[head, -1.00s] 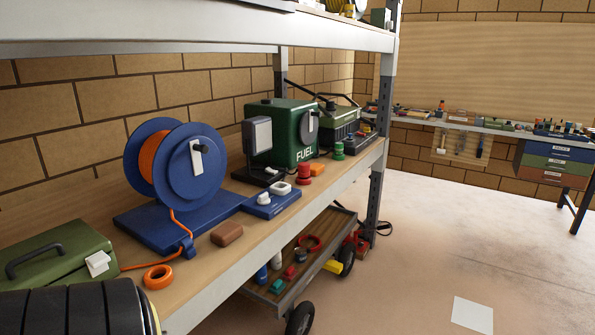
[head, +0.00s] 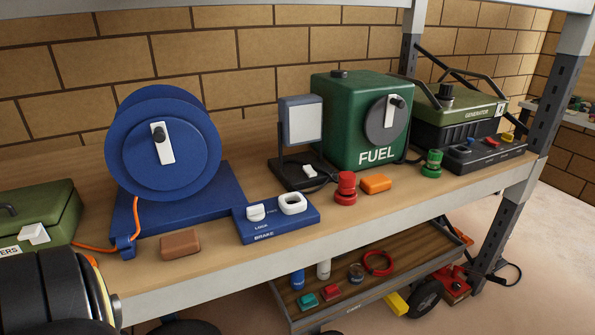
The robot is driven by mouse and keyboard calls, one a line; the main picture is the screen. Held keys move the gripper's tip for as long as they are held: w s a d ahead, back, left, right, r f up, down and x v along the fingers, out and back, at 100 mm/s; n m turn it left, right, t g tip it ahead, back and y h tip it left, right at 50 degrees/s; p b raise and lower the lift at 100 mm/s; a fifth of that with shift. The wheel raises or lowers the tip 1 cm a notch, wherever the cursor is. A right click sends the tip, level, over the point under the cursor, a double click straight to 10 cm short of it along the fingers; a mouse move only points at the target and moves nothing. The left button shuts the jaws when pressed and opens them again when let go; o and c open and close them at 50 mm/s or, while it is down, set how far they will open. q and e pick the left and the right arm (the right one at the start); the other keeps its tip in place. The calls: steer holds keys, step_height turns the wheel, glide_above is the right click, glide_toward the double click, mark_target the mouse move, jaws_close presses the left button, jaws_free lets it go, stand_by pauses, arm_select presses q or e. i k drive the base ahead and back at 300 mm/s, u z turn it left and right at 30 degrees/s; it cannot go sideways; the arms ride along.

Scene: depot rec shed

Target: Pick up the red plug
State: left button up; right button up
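The red plug (head: 345,189) stands upright on the wooden shelf, near its front edge, just in front of the fuel can and left of an orange block (head: 376,184). It is a short ribbed red cylinder with a wider base. A similar green plug (head: 432,164) stands farther right on the same shelf. Nothing is touching the red plug from above. Neither of my grippers shows in the head view; a dark, banded part of my own arm fills the lower left corner.
A blue BRAKE panel (head: 262,234) is left of the plug. The green FUEL can (head: 340,113) and a lamp (head: 302,122) stand behind. A blue reel (head: 190,120) and brown block (head: 180,244) are farther left. Below is a cart (head: 360,305); the upper shelf beam crosses overhead.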

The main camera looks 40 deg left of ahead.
mark_target(347, 180)
steer(key=u, duration=1.1)
steer(key=i, duration=0.9)
steer(key=u, duration=1.05)
